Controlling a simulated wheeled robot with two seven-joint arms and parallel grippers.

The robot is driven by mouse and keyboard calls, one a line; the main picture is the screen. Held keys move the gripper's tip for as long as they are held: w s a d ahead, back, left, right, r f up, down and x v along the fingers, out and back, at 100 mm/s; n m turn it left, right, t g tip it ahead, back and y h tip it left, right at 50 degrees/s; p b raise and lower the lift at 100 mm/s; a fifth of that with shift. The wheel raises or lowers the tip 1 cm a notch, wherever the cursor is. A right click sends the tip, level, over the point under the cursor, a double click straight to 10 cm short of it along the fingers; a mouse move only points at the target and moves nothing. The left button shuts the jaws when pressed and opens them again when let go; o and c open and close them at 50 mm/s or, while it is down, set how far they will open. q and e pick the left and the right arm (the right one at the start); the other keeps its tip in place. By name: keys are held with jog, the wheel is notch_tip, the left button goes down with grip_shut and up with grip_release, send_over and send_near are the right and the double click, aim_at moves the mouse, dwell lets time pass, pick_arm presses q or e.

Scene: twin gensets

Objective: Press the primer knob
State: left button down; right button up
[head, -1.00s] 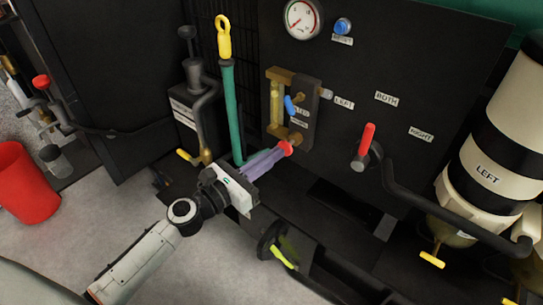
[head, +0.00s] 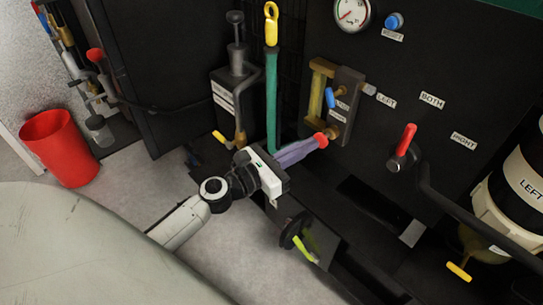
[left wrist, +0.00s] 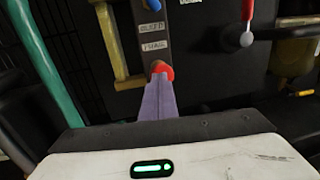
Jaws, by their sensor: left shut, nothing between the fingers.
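The primer knob (head: 321,140) is a red round knob on a brass stem at the foot of a small valve block on the black panel. In the left wrist view the red knob (left wrist: 166,70) sits just below a label that seems to read PRIME. My left gripper (head: 315,144) has its purple fingers shut, with nothing between them. Its fingertips are right at the knob and overlap its lower left side in the head view. In the left wrist view the fingertips (left wrist: 158,84) cover part of the knob. I cannot tell whether they press it. My right gripper is not in view.
A green lever (head: 271,95) with a yellow top stands left of the valve block. A blue handle (head: 330,97) is above the knob. A red-handled selector (head: 404,145) with a black hose is to the right. A yellow-green handle (head: 303,248) is below. A red bucket (head: 60,148) stands far left.

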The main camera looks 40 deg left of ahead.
pick_arm(q)
jog(key=b+v, duration=0.1)
jog(key=v, duration=1)
jog(key=shift+s, duration=0.35)
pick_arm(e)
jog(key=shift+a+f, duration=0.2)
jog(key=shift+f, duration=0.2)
pick_arm(q)
jog(key=shift+a, duration=0.1)
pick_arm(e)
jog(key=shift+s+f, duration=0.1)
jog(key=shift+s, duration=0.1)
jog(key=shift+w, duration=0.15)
pick_arm(q)
jog(key=shift+f+b, duration=0.1)
jog(key=shift+b, duration=0.2)
jog(key=s+b, duration=0.1)
jog(key=s+f+t+b, duration=0.1)
jog(key=b, duration=0.1)
jog(key=shift+s+f+n+y, duration=0.2)
jog(key=shift+n+y, duration=0.1)
jog(key=shift+y, duration=0.1)
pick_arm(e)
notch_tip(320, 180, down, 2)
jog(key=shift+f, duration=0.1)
